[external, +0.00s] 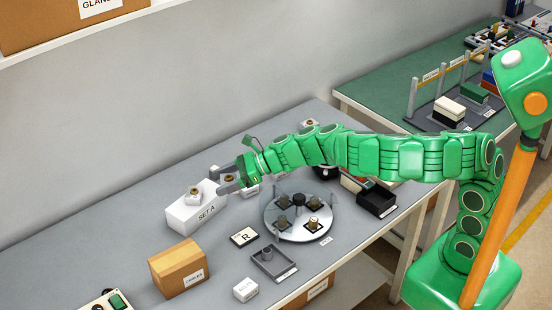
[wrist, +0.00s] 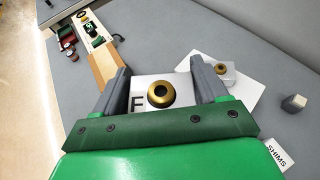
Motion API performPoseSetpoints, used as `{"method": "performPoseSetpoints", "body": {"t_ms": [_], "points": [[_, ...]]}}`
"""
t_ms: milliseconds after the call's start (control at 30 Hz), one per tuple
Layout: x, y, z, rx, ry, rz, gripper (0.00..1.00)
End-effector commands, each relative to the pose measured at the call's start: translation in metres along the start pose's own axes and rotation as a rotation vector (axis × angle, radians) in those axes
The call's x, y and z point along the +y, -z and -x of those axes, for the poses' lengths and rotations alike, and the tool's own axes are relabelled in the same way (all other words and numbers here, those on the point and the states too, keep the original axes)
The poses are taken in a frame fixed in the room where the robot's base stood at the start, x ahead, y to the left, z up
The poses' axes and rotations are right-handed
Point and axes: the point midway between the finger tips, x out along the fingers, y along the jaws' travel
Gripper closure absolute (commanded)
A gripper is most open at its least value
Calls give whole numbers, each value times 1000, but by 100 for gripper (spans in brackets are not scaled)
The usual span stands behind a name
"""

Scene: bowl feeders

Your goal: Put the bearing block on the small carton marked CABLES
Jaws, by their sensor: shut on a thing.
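My gripper (external: 223,181) is shut on a bearing block. In the wrist view the block (wrist: 160,96) sits between the two fingers, pale with a brass ring on top; a dark letter shows beside the ring. In the external view the fingers partly hide it. The gripper is near the right end of the white SET A box, apart from the carton. The small carton marked CABLES (external: 179,268) is brown and stands on the grey bench, left of and nearer than the gripper. In the wrist view it (wrist: 103,62) lies partly behind the left finger.
A second block with a brass ring (external: 194,196) stands on the white SET A box (external: 188,219). A round feeder plate (external: 300,230), a grey tray (external: 272,266) and a white SHIMS-sized box (external: 246,289) stand to the right. A control box (external: 106,301) is at the front left.

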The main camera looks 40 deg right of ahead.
Motion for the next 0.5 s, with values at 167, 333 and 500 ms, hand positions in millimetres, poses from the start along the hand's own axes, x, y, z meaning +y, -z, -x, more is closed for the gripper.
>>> {"method": "performPoseSetpoints", "body": {"t_ms": [167, 333, 500], "points": [[73, -19, -8, -2, -149, 65, 73], [131, -28, -9, -2, -268, 112, 73], [165, -32, -7, -1, -338, 142, 73]]}}
